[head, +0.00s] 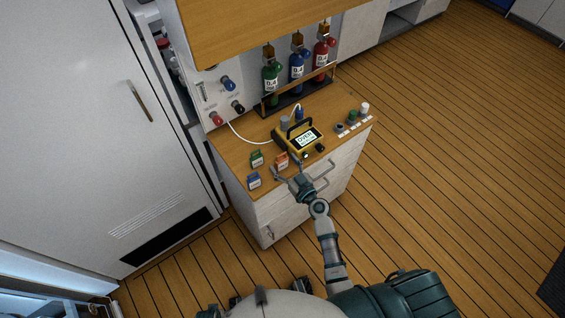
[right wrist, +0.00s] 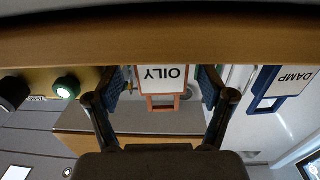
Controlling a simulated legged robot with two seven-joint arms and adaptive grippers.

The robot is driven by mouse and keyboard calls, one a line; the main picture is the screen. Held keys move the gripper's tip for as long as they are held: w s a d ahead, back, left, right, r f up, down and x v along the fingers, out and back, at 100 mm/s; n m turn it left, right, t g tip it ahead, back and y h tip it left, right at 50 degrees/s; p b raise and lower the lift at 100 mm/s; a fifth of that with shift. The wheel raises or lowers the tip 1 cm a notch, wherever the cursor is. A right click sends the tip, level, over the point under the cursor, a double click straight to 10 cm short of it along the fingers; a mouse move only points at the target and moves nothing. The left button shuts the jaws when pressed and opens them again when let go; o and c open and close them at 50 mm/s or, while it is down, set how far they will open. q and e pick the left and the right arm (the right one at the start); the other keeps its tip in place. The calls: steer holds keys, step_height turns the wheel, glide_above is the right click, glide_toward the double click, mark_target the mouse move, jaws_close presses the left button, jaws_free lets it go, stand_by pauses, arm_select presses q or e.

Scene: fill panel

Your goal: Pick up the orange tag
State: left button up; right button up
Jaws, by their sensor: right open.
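The orange tag (head: 281,162) stands near the front edge of the wooden counter, between the green tag and my right gripper. In the right wrist view the orange tag (right wrist: 163,84) has a white face reading "OILY", upside down. My right gripper (head: 288,171) is open at the counter's front edge, close to the orange tag. In the right wrist view its two fingers show on either side of the tag, with gaps visible; I cannot tell how far ahead the tag is. My left gripper is not in view.
A green tag (head: 257,159) and a blue tag (head: 254,181) stand left of the orange one. A yellow meter (head: 300,137) with a handle stands just behind. Several bottles are racked at the back. Drawer handles (head: 322,172) stick out below the counter (head: 237,139).

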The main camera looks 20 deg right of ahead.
steer(key=shift+w+a, duration=0.35)
steer(key=shift+w, duration=0.15)
steer(key=shift+d, duration=0.15)
steer(key=c, duration=1.1)
steer(key=shift+o, duration=0.2)
steer(key=shift+r, duration=0.1)
